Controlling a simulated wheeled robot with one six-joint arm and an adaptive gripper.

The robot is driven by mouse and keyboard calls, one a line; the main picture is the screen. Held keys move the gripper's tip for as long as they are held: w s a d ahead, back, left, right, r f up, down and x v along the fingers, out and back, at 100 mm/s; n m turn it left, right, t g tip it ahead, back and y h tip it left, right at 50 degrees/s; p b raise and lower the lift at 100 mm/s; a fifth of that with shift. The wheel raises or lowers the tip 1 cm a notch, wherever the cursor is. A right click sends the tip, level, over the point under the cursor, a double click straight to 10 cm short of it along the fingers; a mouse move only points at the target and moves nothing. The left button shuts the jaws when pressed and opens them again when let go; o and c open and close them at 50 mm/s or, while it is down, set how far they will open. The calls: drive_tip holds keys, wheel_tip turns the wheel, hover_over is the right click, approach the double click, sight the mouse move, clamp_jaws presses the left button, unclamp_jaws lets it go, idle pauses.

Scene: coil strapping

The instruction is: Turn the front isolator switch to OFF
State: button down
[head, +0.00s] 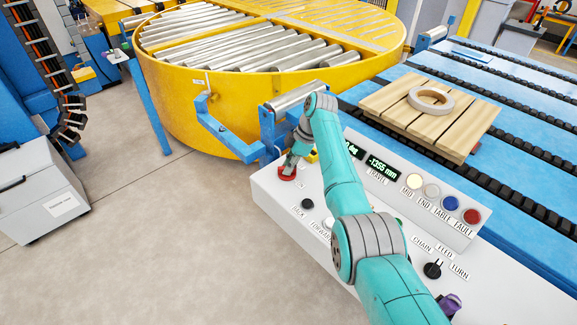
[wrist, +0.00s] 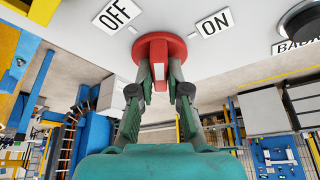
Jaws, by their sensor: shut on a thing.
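The red isolator switch (head: 287,174) sits at the near-left corner of the grey control console (head: 268,192). In the wrist view the round red switch (wrist: 179,46) has a raised grip bar with a pale mark. A white OFF label (wrist: 118,13) lies to its upper left and an ON label (wrist: 215,22) to its upper right. The bar points straight down in that picture. My gripper (wrist: 159,72) is shut on the switch's bar, one finger on each side. In the head view my gripper (head: 290,164) partly hides the switch.
A black BACK button (head: 307,203) is close to the switch. A display (head: 383,169), coloured lamps (head: 450,203) and a black selector (head: 432,269) stand farther along the console. A yellow roller turntable (head: 190,110) and its blue bracket (head: 225,135) are just behind. A pallet (head: 400,105) carries a coil (head: 430,107).

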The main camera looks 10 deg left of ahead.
drive_tip(key=shift+n+g, duration=0.3)
drive_tip(key=shift+n, duration=0.3)
drive_tip(key=shift+n+h, duration=0.3)
drive_tip(key=shift+n, duration=0.5)
drive_tip(key=c, duration=1.1)
unclamp_jaws()
drive_tip(key=shift+c, duration=0.2)
drive_tip(key=v, duration=1.2)
drive_tip(key=shift+w, duration=0.3)
drive_tip(key=shift+f, duration=0.1)
